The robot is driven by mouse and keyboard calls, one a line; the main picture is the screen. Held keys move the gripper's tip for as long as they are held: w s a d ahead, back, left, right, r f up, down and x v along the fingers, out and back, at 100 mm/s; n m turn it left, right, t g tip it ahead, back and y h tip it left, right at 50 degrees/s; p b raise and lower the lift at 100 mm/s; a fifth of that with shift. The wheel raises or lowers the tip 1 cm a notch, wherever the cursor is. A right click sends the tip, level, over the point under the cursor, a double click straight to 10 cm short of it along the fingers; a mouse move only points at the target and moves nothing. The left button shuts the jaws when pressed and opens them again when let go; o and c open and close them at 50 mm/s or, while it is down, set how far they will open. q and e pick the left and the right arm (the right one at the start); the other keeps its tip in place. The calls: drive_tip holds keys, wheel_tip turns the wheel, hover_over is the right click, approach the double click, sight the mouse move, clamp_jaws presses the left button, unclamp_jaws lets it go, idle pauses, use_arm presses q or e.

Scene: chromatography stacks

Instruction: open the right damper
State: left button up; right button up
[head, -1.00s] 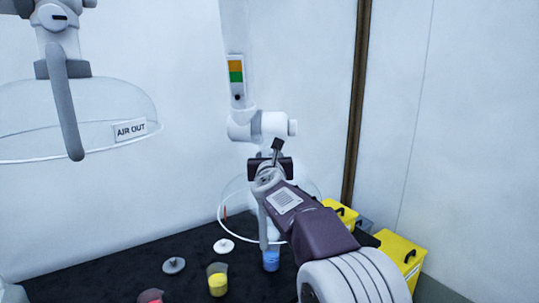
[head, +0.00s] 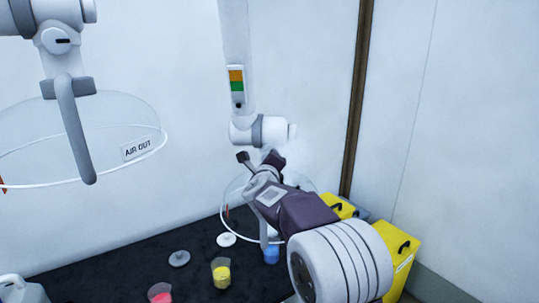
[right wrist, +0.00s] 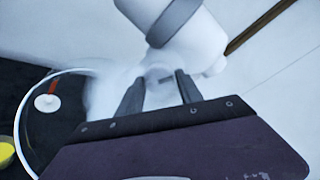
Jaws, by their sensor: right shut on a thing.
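The right extraction arm hangs at the centre of the head view. Its white joint with a grey ring (head: 258,131) sits above a clear hood (head: 229,207); the joint also shows in the wrist view (right wrist: 174,22). My right gripper (head: 274,160) is just below this joint. In the right wrist view its two dark fingers (right wrist: 158,80) are shut on a small pale part, seemingly the right damper's handle (right wrist: 158,74). The fingers and my wrist hide that handle in the head view. My left gripper is not in view.
A second hood marked AIR OUT (head: 137,149) hangs at left. Below are a yellow beaker (head: 221,275), a pink beaker (head: 159,293), a blue vessel (head: 271,254) and pale discs on a dark bench (head: 110,265). Yellow boxes (head: 398,260) stand at right.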

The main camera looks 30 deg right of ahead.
drive_tip(key=n+p, duration=0.2)
drive_tip(key=n, duration=0.1)
drive_tip(key=shift+a+r, duration=0.1)
drive_tip(key=shift+r, duration=0.05)
drive_tip(key=shift+n+g+h+p, duration=0.3)
drive_tip(key=shift+n+p, duration=0.2)
drive_tip(key=shift+n, duration=0.1)
drive_tip(key=o, duration=1.4)
drive_tip(key=shift+w, duration=0.1)
drive_tip(key=shift+c, duration=0.2)
drive_tip(key=b+v, duration=0.1)
drive_tip(key=v, duration=0.8)
